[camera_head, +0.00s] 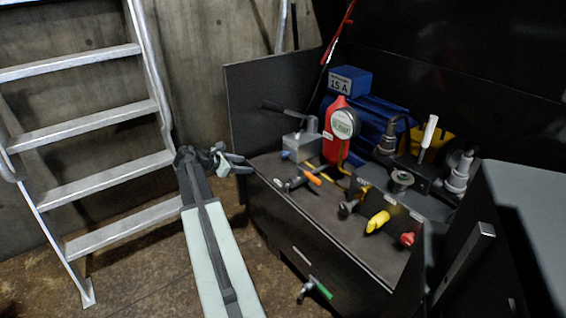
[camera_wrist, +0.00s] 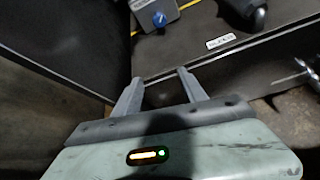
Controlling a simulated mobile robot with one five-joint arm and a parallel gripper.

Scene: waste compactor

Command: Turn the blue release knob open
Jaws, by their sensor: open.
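The small blue release knob (camera_wrist: 159,18) sits on the face of a grey block (camera_wrist: 150,8) at the top of the wrist view. In the head view the blue knob (camera_head: 285,155) shows low on the grey block (camera_head: 303,146), at the left end of the dark bench. My gripper (camera_head: 243,163) is just off the bench's left front corner, to the left of the knob. In the wrist view my gripper (camera_wrist: 160,80) has its two fingers apart with nothing between them. The fingertips point toward the knob and are apart from it.
The dark bench (camera_head: 340,229) holds a red-cased gauge (camera_head: 343,124), a blue motor (camera_head: 373,118), an orange-handled lever (camera_head: 313,178) and a yellow handle (camera_head: 378,221). A dark panel (camera_head: 262,105) stands behind the bench's left end. A metal ladder (camera_head: 120,166) stands left of my arm.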

